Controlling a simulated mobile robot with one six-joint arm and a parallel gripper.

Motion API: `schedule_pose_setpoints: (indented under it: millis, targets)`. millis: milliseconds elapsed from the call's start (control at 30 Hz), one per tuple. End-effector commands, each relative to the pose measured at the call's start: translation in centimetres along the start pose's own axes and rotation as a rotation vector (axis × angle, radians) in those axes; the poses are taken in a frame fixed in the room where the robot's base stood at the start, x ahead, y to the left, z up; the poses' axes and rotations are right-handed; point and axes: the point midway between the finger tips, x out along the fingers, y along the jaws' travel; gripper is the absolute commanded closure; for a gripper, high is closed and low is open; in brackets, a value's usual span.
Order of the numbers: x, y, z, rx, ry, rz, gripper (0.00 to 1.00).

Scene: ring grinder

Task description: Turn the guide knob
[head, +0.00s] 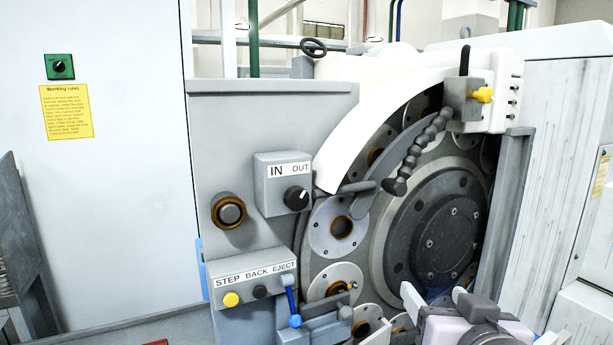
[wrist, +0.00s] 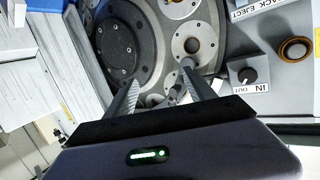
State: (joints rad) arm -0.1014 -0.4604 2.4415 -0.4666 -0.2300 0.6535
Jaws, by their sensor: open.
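The likely guide knob (head: 296,198) is a black round knob on a grey box (head: 270,185) labelled IN and OUT. Its white mark points up and right, toward OUT. In the wrist view, which is turned over, the knob (wrist: 246,75) lies right of the fingers. My gripper (head: 435,295) is at the lower right of the head view, in front of the grinder wheel and well apart from the knob. In the wrist view my gripper (wrist: 160,72) is open, with nothing seen between its fingers.
A STEP BACK/EJECT box (head: 253,278) with a yellow button and a blue-tipped lever (head: 294,318) sits below the knob. A brown-ringed button (head: 229,211) is to its left. The large dark wheel (head: 435,230), ringed discs and a jointed hose (head: 418,150) are to its right.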

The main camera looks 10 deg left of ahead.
Motion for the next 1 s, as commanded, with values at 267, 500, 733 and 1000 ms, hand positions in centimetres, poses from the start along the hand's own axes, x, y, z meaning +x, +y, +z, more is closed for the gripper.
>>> schedule_pose_setpoints:
  millis: [267,500,733,1000]
  targets:
    - [0.0,-12.7,-7.0,-0.155,0.198,-0.485,0.37]
    - [3.1,-15.2,-7.1,-0.16,0.204,-0.513,0.37]
    - [8.5,-18.3,-8.2,-0.16,0.205,-0.509,0.37]
    - [13.4,-21.1,-9.3,-0.161,0.205,-0.506,0.37]
